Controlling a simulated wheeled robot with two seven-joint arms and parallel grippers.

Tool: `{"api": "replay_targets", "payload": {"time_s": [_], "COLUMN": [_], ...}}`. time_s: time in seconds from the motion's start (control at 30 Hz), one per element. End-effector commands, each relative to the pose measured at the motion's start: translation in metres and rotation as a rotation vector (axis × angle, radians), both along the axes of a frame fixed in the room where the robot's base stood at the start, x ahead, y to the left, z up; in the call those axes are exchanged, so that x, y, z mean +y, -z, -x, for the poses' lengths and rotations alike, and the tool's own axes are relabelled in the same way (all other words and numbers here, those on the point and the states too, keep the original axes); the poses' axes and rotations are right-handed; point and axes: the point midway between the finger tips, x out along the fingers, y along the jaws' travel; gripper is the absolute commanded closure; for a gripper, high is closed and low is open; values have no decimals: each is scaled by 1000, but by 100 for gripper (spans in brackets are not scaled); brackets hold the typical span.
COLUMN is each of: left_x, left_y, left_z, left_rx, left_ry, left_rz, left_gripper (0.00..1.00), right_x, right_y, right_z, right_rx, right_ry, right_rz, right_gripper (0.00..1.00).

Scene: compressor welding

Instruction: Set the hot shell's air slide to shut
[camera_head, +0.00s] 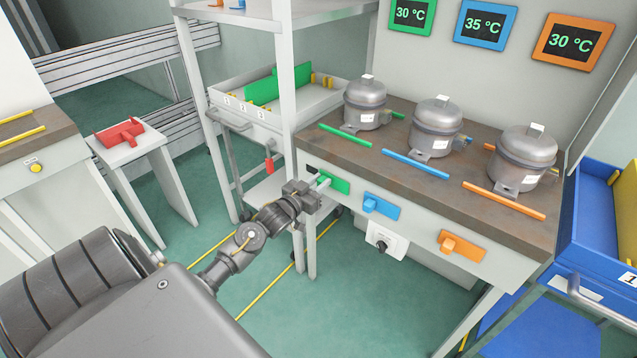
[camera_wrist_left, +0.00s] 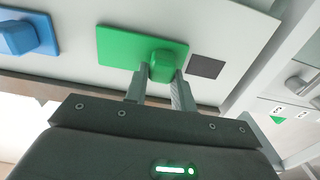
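Three displays hang on the wall: green (camera_head: 410,14) reads 30 °C, blue (camera_head: 485,23) reads 35 °C, orange (camera_head: 573,44) reads 30 °C. Three grey shells stand on the bench: left (camera_head: 365,100), middle (camera_head: 435,125), right (camera_head: 524,158). On the bench front are a green slide (camera_head: 337,184), a blue slide (camera_head: 381,206) and an orange slide (camera_head: 462,246). My left gripper (camera_head: 320,184) is at the green slide. In the left wrist view its fingers (camera_wrist_left: 161,80) close around the green knob (camera_wrist_left: 163,66). The blue knob (camera_wrist_left: 15,38) is untouched. My right gripper is out of view.
A rotary switch (camera_head: 382,245) sits under the blue slide. A shelf post (camera_head: 288,90) rises close to my left gripper. A blue cart (camera_head: 590,240) stands at the right, and a small stand with a red part (camera_head: 120,133) at the left.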

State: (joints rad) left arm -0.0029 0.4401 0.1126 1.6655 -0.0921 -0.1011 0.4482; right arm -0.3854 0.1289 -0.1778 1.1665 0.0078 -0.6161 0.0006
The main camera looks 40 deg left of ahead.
Motion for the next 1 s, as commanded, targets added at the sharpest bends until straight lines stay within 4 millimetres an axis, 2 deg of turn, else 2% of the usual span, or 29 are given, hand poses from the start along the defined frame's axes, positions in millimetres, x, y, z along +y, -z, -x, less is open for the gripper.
{"api": "replay_targets", "payload": {"time_s": [0.1,0.27,0.37,0.5,0.6,0.7,0.97,1.0], "left_x": [0,1,14,44,59,67,71,71], "left_y": [0,0,-1,-1,0,-1,-2,-2], "left_z": [0,0,0,1,1,1,2,2], "left_rx": [0,0,0,1,1,-1,-2,-2], "left_ry": [0,-1,-3,-4,-2,-2,-7,-8], "left_rz": [0,0,-3,-4,-2,-1,-1,-1], "left_gripper": [100,100,100,100,100,100,100,73], "right_x": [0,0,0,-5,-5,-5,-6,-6], "right_y": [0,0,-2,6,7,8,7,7], "right_z": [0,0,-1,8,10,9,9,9], "right_rx": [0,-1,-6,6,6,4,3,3], "right_ry": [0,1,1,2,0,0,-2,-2], "right_rz": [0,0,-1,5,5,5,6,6], "right_gripper": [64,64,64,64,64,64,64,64]}}
